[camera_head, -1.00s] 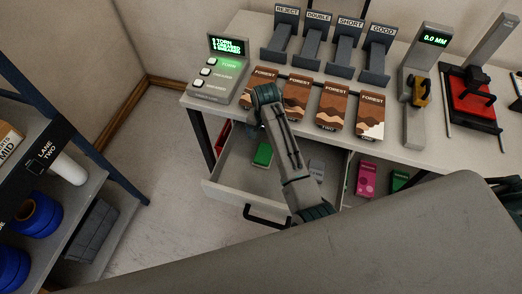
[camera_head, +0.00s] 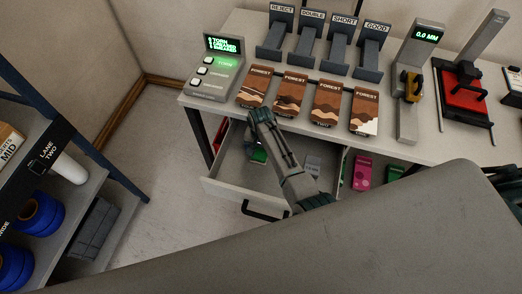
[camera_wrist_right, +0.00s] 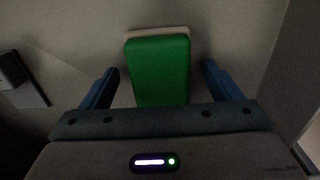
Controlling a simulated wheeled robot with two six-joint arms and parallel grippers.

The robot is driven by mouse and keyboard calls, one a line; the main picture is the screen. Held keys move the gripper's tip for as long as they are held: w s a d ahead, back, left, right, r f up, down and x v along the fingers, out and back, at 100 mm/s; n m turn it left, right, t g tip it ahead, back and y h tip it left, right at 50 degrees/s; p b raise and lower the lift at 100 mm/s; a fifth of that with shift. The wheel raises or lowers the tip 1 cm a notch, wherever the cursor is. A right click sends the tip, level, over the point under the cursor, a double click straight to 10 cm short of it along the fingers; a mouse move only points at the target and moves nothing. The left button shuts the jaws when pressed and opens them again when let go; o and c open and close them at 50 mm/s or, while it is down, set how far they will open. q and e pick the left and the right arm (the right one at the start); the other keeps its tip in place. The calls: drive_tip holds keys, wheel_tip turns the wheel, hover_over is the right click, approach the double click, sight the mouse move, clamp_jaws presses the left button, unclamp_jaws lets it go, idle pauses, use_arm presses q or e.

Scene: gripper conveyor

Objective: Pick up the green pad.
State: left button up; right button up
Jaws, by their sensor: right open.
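The green pad (camera_wrist_right: 160,68) lies on the drawer floor, a green block with a pale edge at its far end. In the right wrist view it sits between the two blue fingers of my right gripper (camera_wrist_right: 160,88), which are open with a gap on each side. Its near end is hidden by the gripper body. In the head view a part of the green pad (camera_head: 258,156) shows beside my right arm, which reaches down into the open drawer (camera_head: 226,190). My left gripper does not show clearly.
The table holds several brown FOREST packs (camera_head: 290,92), a button console (camera_head: 215,68) and a 0.0 MM gauge (camera_head: 409,85). A grey object (camera_head: 312,164) lies in the drawer to the right. A pink object (camera_head: 362,172) is beyond the drawer's right wall.

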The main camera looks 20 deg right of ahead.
sight(261, 150)
drive_tip(key=c, duration=1.1)
drive_tip(key=shift+r, duration=0.1)
wheel_tip(261, 150, up, 18)
drive_tip(key=shift+f+b, duration=0.1)
drive_tip(key=shift+b, duration=0.9)
